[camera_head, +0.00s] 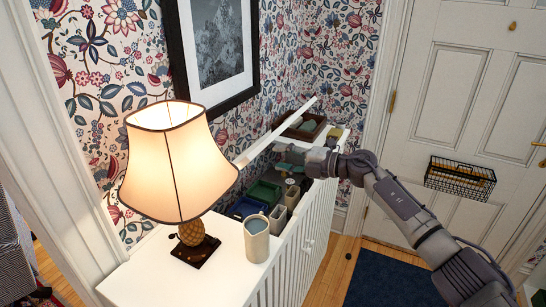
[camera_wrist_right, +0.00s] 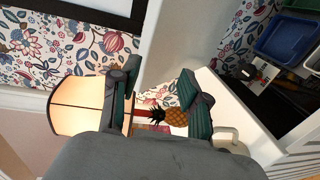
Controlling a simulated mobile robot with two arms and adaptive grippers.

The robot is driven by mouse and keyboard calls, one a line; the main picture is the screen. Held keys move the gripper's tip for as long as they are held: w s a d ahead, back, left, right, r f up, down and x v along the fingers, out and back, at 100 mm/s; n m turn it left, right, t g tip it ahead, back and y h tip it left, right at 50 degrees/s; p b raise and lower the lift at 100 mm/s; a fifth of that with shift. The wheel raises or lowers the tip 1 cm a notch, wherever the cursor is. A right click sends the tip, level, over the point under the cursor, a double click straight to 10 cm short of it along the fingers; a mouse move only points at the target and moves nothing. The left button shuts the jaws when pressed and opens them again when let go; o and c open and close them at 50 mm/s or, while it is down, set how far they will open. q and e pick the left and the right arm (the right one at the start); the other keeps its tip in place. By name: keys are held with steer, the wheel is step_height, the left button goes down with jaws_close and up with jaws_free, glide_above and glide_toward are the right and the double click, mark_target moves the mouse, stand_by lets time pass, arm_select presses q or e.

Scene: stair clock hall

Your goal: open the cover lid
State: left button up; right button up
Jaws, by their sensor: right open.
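The cover lid (camera_head: 275,135) belongs to the white slatted cabinet (camera_head: 285,255) and is raised; its white edge slants against the wallpaper. In the right wrist view a pale panel (camera_wrist_right: 187,35), apparently the lid, stands beyond the fingers. Below it the cabinet's compartment is open, with a green bin (camera_head: 264,192) and a blue bin (camera_head: 246,208) inside. My right gripper (camera_head: 286,153) is over the compartment, close to the lid; contact cannot be told. Its fingers (camera_wrist_right: 157,82) are apart with nothing gripped between them. My left gripper is out of view.
A lit lamp (camera_head: 178,165) with a pineapple base and a cream cup (camera_head: 257,240) stand on the cabinet's near top. A brown tray (camera_head: 303,127) is at the far end. A framed picture (camera_head: 215,50) hangs behind. A wire basket (camera_head: 460,178) is on the door.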

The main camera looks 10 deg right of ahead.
steer(key=v, duration=0.8)
steer(key=shift+d, duration=0.45)
